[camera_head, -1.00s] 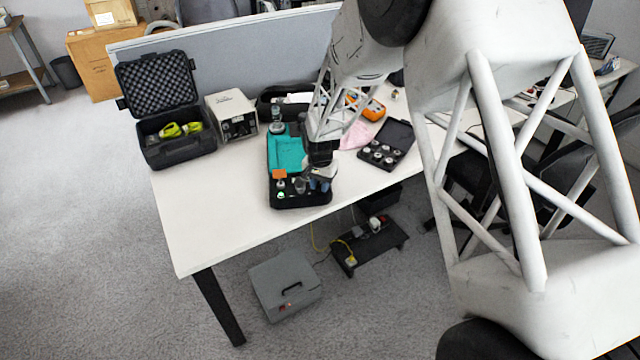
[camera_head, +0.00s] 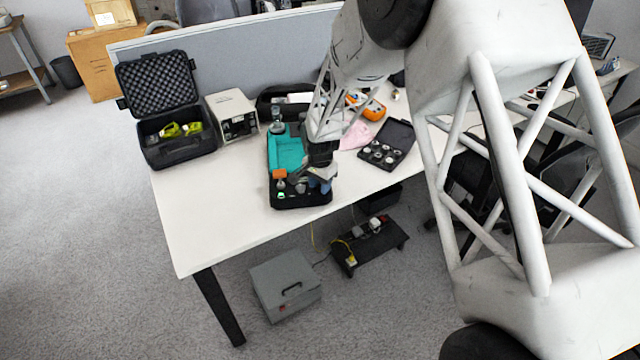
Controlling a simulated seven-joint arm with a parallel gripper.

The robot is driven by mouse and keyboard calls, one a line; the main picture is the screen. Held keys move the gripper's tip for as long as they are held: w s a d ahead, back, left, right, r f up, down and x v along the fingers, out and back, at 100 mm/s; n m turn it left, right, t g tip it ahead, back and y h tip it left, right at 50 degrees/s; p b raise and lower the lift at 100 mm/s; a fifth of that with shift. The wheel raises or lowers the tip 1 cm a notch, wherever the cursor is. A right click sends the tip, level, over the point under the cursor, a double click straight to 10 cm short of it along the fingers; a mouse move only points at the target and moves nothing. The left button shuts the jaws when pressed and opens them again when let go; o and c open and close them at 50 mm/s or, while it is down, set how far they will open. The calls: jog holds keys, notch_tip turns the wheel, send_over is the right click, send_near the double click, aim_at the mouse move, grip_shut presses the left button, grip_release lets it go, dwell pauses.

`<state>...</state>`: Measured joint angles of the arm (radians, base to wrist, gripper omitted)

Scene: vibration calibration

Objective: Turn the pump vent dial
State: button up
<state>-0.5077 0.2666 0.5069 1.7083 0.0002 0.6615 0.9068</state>
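A teal pump unit (camera_head: 286,155) sits in a black tray (camera_head: 290,203) near the middle of the white table. An orange piece (camera_head: 279,174) and small round fittings show at the tray's near end. My gripper (camera_head: 312,184) points down over the near right part of that tray, close to these fittings. Its fingers are small and blurred against the dark parts, so I cannot tell whether they are open or shut. I cannot make out which small part is the vent dial; my gripper and arm hide part of the tray.
A black foam-lined case (camera_head: 178,150) stands open at the table's left, beside a beige instrument box (camera_head: 232,115). A weight case (camera_head: 387,146), pink cloth (camera_head: 355,135) and orange meter (camera_head: 368,107) lie to the right. The table's front left is clear.

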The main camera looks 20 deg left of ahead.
dwell(0.3)
jog(key=shift+r, duration=3.95)
jog(key=shift+d+r, duration=0.2)
jog(key=s+d+r+n, duration=0.1)
jog(key=s+d+r, duration=0.4)
jog(key=d+r, duration=0.25)
jog(key=s+d+r+t, duration=0.1)
jog(key=s+d+r, duration=0.3)
jog(key=d+r, duration=0.3)
jog(key=s+d+r+n, duration=0.1)
jog(key=s+d+r, duration=0.4)
jog(key=d, duration=0.4)
jog(key=s+d+r, duration=0.1)
jog(key=s+d, duration=0.3)
jog(key=s, duration=0.4)
jog(key=s+d+r+n+t, duration=0.1)
jog(key=s+d+r, duration=0.1)
jog(key=s+d, duration=0.3)
jog(key=s+d+r+n, duration=0.1)
jog(key=s+d, duration=0.4)
jog(key=s, duration=0.6)
jog(key=shift+s+d+r+t, duration=0.2)
jog(key=shift+s+d+t, duration=0.05)
jog(key=shift+s+t, duration=0.1)
